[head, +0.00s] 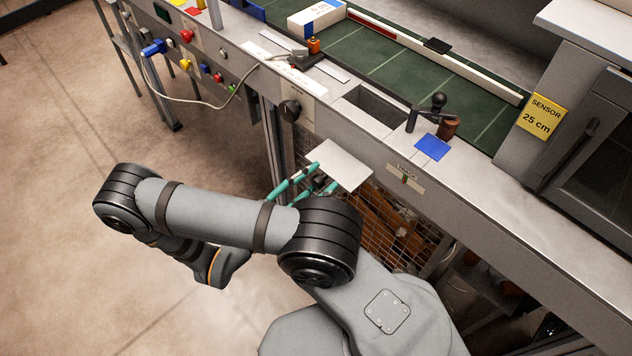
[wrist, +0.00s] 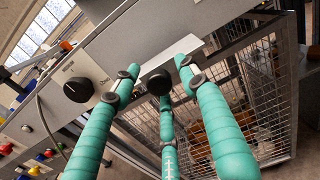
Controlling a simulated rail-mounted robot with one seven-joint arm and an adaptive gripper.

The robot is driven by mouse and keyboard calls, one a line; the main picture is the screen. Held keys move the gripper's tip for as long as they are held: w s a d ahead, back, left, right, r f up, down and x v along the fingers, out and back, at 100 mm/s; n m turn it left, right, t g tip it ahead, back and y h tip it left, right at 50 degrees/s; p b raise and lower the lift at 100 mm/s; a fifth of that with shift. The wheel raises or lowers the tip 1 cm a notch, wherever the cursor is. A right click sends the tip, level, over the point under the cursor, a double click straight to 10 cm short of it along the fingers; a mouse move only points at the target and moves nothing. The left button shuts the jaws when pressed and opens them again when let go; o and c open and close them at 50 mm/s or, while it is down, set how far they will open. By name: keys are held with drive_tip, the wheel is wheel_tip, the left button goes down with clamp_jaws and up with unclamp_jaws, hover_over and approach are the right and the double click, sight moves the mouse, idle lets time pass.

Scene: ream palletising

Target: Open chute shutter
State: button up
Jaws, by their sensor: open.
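A pale flat plate (head: 340,164), which looks like the chute shutter, juts from the bench front above a wire-mesh cage. It also shows as a pale strip in the wrist view (wrist: 183,46). A round black knob (wrist: 158,82) sits at its near edge. My gripper (head: 322,180) has teal fingers and is open at the plate's left edge. In the wrist view its fingers (wrist: 160,78) are spread around the knob, with one finger below it. I cannot tell whether they touch it. My arm hides part of the cage.
A black rotary knob (wrist: 79,90) projects from the bench front left of the fingers. The mesh cage (wrist: 240,110) stands close on the right. On the bench top are a rectangular opening (head: 372,104), a black lever (head: 437,104) and a blue square (head: 432,147). The floor at left is clear.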

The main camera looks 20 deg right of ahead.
drive_tip(key=v, duration=1.2)
drive_tip(key=x, duration=1.2)
drive_tip(key=shift+w+d, duration=0.1)
drive_tip(key=shift+d, duration=0.05)
